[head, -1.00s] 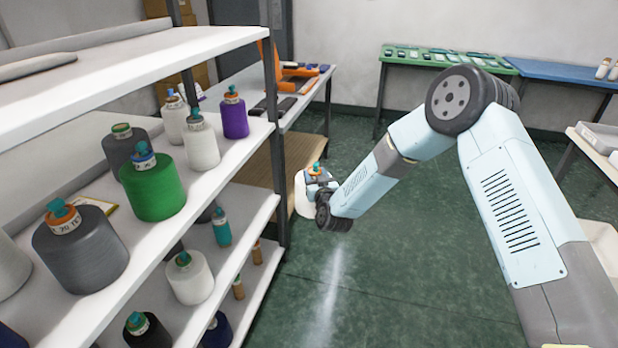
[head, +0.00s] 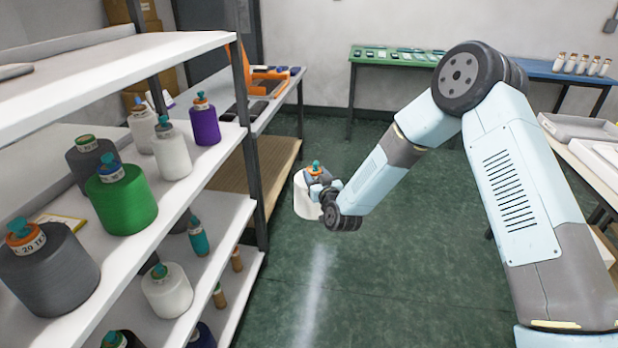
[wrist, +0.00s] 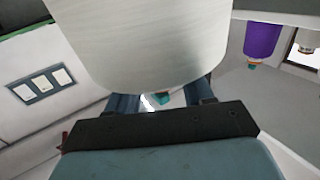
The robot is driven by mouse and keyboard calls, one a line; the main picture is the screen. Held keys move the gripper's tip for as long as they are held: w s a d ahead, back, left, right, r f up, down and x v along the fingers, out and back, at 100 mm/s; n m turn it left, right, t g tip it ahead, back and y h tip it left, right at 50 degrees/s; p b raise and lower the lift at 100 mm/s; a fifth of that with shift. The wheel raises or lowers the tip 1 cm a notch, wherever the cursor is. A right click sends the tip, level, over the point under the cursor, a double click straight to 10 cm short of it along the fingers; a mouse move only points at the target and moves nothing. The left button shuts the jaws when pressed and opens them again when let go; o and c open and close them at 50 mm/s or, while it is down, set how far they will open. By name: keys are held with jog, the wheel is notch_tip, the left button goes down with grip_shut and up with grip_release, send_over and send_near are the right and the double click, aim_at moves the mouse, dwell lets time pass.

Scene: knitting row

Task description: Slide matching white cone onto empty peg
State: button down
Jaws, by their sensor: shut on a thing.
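A white cone (head: 306,205) hangs in my gripper (head: 320,187), clear of the shelves and above the green floor in the head view. An orange and teal piece shows at its top. In the wrist view the white cone (wrist: 155,40) fills the upper middle, and my gripper (wrist: 160,99) is shut on it. The fingers are partly hidden behind the cone. Other white cones stand on the shelf rack at left: one on the middle shelf (head: 171,155), one behind it (head: 143,130), and one on the lower shelf (head: 166,292). I cannot make out an empty peg.
The shelf rack's post (head: 249,130) stands left of the held cone. Green (head: 140,205), purple (head: 205,125) and grey (head: 50,272) cones share its middle shelf. A green table (head: 375,58) and blue table (head: 560,72) are at the back, trays (head: 580,128) at right. The floor (head: 385,260) is clear.

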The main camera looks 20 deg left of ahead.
jog(key=w+d+r, duration=0.2)
jog(key=d+r, duration=0.1)
jog(key=d, duration=0.7)
jog(key=shift+w, duration=0.25)
jog(key=shift+d, duration=0.25)
dwell(0.3)
jog(key=w+d+f+m+t+h, duration=0.2)
jog(key=w+d, duration=0.1)
jog(key=d, duration=0.7)
jog(key=w+d+f+m+t+h, duration=0.1)
jog(key=w+d+f+m+h, duration=0.15)
jog(key=d, duration=0.85)
jog(key=s+d+f+m+t+h, duration=0.1)
jog(key=d+h, duration=0.3)
jog(key=d, duration=0.8)
jog(key=d+f+m+h, duration=0.2)
jog(key=d+m+h, duration=0.1)
jog(key=d, duration=0.9)
jog(key=shift+s+f+t+h, duration=0.2)
jog(key=shift+s+t+h, duration=0.15)
jog(key=shift+s+t, duration=0.05)
jog(key=shift+s, duration=0.15)
